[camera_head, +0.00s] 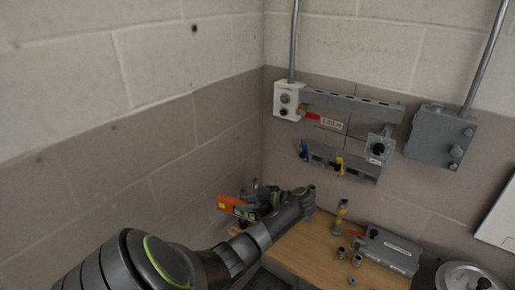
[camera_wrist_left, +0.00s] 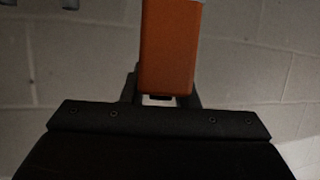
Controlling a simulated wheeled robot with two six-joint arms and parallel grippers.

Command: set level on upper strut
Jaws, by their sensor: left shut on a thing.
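The upper strut (camera_head: 350,105) is a grey slotted channel fixed across the wall, between a white box on its left and a grey box on its right. The level (camera_head: 230,205) is an orange bar with dark markings, held in my left gripper (camera_head: 257,205) to the left of and below the strut, apart from it. In the left wrist view the orange level (camera_wrist_left: 168,50) stands up between the fingers of my left gripper (camera_wrist_left: 163,97). The fingers are mostly hidden behind it. My right gripper is not in view.
A lower strut (camera_head: 340,163) carries blue and yellow clips. A conduit box (camera_head: 438,137) is at right. The wall at left is bare.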

